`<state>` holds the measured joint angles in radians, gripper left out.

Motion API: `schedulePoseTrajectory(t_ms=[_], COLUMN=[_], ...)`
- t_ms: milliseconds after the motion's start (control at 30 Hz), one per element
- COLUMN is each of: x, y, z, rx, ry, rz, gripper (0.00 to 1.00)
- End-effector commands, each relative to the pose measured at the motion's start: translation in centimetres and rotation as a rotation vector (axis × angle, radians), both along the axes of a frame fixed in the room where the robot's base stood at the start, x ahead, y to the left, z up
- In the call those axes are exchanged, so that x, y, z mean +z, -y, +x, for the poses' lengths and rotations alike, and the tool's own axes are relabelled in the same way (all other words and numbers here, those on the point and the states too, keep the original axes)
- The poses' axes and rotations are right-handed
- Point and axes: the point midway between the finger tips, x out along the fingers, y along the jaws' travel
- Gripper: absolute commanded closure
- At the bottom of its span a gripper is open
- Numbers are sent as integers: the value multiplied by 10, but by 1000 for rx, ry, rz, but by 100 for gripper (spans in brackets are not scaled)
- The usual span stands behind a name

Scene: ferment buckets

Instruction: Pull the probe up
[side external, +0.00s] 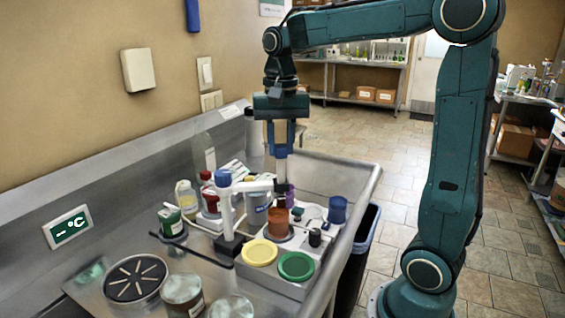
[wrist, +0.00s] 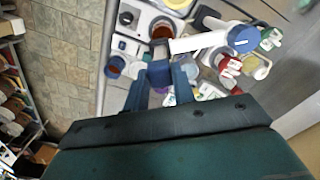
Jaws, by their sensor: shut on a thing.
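My gripper (side external: 281,152) points straight down over the orange-brown bucket (side external: 278,222) and is shut on the probe. In the wrist view the blue top of the probe (wrist: 159,74) shows between the fingertips. A white stand (side external: 226,215) with a blue cap reaches a white arm toward the probe, ending at a dark holder (side external: 281,189) just under my fingers. The white arm also shows in the wrist view (wrist: 200,42). The bucket stands below the holder. Whether the probe's lower end is inside the bucket I cannot tell.
A yellow lid (side external: 259,252) and a green lid (side external: 296,266) lie in front of the bucket. A blue cup (side external: 338,209) stands to its right. Several jars and bottles crowd the left, including a red-capped bottle (side external: 208,195). The air above the bench's right end is clear.

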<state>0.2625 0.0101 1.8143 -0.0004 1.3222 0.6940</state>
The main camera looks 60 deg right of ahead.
Motion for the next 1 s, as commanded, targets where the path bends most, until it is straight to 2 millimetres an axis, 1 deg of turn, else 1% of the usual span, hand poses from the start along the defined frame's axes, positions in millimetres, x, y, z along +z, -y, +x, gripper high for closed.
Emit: schedulePoseTrajectory(t_ms=[33,267,300,400,767,867,1000], x=[5,7,7,7,6,9,19], y=[0,0,0,0,0,0,0], z=[1,0,0,0,0,1,1], rx=[-1,-1,-1,-1,0,0,0], ry=[8,12,12,11,6,8,8], rz=[-2,-3,-4,-3,-2,-2,-2], gripper=[100,100,71,53,53,53,53])
